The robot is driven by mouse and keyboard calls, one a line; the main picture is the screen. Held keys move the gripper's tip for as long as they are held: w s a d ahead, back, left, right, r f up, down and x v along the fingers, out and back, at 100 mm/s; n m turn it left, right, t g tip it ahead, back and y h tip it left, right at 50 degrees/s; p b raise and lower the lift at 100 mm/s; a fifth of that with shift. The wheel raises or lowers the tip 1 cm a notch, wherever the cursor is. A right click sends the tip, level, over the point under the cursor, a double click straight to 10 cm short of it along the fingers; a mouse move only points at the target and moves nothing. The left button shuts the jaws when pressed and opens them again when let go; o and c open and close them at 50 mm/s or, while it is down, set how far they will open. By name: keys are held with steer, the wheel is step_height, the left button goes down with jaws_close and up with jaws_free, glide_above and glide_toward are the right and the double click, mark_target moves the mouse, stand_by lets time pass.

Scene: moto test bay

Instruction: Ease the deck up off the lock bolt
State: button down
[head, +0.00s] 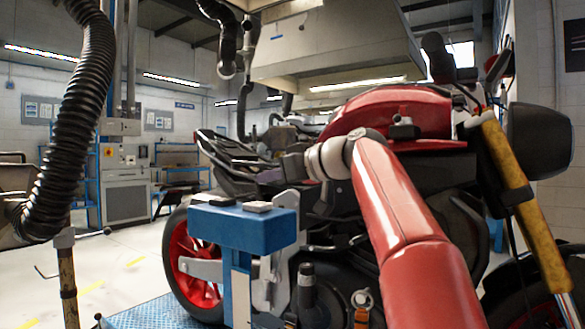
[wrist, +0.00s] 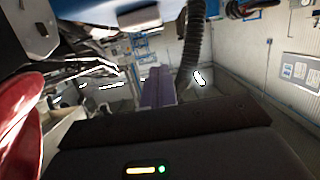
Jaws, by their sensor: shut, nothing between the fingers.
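My gripper (head: 272,176) is at the end of my red arm in the head view, beside the rear of a red and black motorcycle (head: 385,115). In the wrist view its two purple-grey fingers (wrist: 158,80) lie together, with nothing between them. A blue checkered platform (head: 160,314) under the motorcycle may be the deck; I cannot tell for certain. I cannot pick out the lock bolt in either view. My gripper is well above the platform and apart from it.
A blue block (head: 243,226) with grey pads stands on a post below and left of my gripper. A thick black hose (head: 85,110) hangs at the left, also in the wrist view (wrist: 190,50). Floor at the left is mostly clear.

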mark_target(272, 214)
steer(key=shift+s+d+f, duration=0.1)
steer(key=shift+s+f, duration=0.05)
steer(key=shift+f, duration=0.7)
steer(key=shift+f+b, duration=0.35)
steer(key=shift+f, duration=0.75)
